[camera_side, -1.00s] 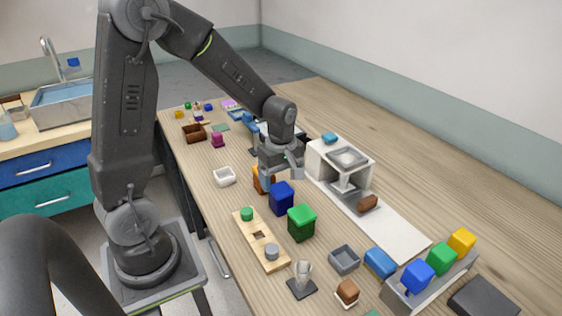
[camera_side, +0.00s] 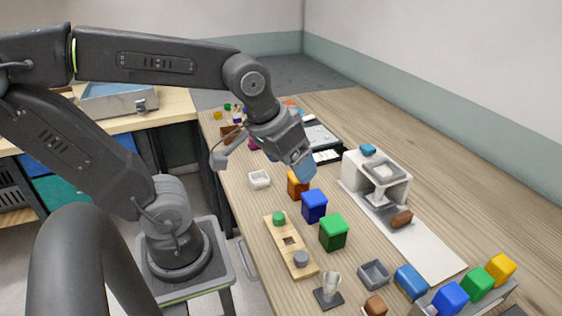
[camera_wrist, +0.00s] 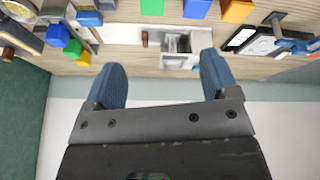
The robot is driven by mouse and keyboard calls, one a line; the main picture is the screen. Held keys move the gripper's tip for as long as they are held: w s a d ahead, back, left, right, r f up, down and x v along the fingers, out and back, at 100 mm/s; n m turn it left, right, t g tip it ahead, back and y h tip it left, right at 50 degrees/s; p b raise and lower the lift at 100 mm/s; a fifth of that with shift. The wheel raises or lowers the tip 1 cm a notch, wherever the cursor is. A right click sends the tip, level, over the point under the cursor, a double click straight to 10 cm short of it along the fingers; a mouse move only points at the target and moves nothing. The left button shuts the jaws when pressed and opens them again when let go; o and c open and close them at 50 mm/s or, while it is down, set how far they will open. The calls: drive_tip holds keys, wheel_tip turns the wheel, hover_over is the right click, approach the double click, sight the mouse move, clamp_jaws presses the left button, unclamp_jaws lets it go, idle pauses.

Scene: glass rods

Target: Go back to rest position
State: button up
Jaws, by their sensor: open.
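My gripper (camera_side: 304,168) is raised above the table with its blue fingers tilted down to the right. In the wrist view my gripper (camera_wrist: 161,75) has its two fingers wide apart with nothing between them. In the side view the orange block (camera_side: 297,184) shows just below the fingers, apart from the blue block (camera_side: 314,206) and the green block (camera_side: 333,232). All three stand in a row on the wooden table.
A white machine-like stand (camera_side: 376,178) with a brown piece (camera_side: 401,219) is to the right. A wooden board with holes (camera_side: 291,246), a grey tray (camera_side: 374,275), a glass on a dark base (camera_side: 328,291) and a rack of coloured blocks (camera_side: 470,290) are nearer.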

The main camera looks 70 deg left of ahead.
drive_tip(key=m, duration=0.1)
drive_tip(key=s+m, duration=0.1)
drive_tip(key=s+d, duration=0.1)
drive_tip(key=shift+s+r+m+t, duration=0.15)
drive_tip(key=shift+r+m+t, duration=0.1)
drive_tip(key=shift+m+t, duration=0.15)
